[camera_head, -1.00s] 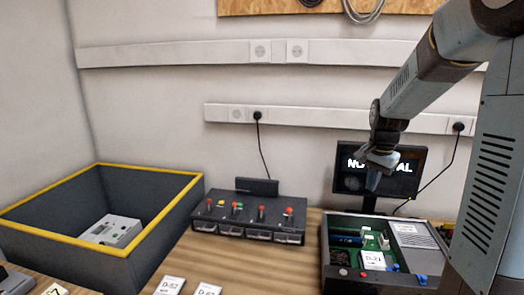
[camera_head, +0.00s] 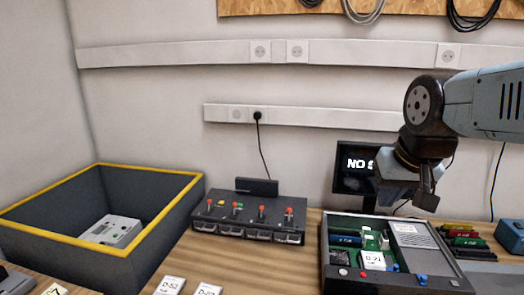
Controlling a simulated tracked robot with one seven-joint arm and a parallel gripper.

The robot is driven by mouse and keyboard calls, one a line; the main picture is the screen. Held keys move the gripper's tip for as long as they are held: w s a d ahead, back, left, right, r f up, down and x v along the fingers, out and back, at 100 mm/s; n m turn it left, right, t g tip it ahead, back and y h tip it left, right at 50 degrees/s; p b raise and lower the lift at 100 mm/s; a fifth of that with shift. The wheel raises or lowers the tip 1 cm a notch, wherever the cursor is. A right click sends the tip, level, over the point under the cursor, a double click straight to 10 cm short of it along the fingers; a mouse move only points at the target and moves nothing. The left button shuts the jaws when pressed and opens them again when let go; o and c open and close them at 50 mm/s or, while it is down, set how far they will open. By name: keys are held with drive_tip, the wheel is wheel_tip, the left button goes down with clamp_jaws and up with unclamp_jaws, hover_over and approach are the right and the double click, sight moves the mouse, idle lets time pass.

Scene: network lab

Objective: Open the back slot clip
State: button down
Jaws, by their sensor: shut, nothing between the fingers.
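An open dark chassis (camera_head: 335,276) stands on the table at the right, with a green board (camera_head: 370,243) inside it. A white label reading D-21 (camera_head: 373,260) lies on the board. A blue module (camera_head: 346,240) sits toward the back left of the chassis. Small blue parts (camera_head: 421,280) show at its front right. I cannot tell which small part is the back slot clip. My gripper (camera_head: 426,203) is shut and empty, pointing down above the back right of the chassis, apart from it.
A monitor (camera_head: 352,168) stands behind the chassis, partly hidden by my arm. A black box with several levers (camera_head: 250,217) stands left of it. A yellow-rimmed bin (camera_head: 150,168) is at far left. Coloured modules (camera_head: 465,238) lie in a rack at right.

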drive_tip(key=shift+s+a+f+n, duration=0.1)
drive_tip(key=shift+s+n, duration=0.15)
drive_tip(key=shift+s, duration=0.35)
drive_tip(key=shift+s+a+f+n, duration=0.1)
drive_tip(key=shift+s+n, duration=0.15)
drive_tip(key=shift+s, duration=0.3)
drive_tip(key=w+d+f+m+g, duration=0.1)
drive_tip(key=w+d+f+g, duration=0.15)
drive_tip(key=w, duration=0.75)
drive_tip(key=w+d+f+m+g, duration=0.15)
drive_tip(key=w+d, duration=0.25)
drive_tip(key=w, duration=0.6)
drive_tip(key=w+d+f+m+g, duration=0.1)
drive_tip(key=w+d+f, duration=0.3)
drive_tip(key=w+f, duration=0.3)
drive_tip(key=w+d+f+m+g, duration=0.1)
drive_tip(key=w+d+f, duration=0.4)
drive_tip(key=f, duration=0.6)
drive_tip(key=shift+w+f, duration=0.15)
drive_tip(key=shift+w, duration=1.05)
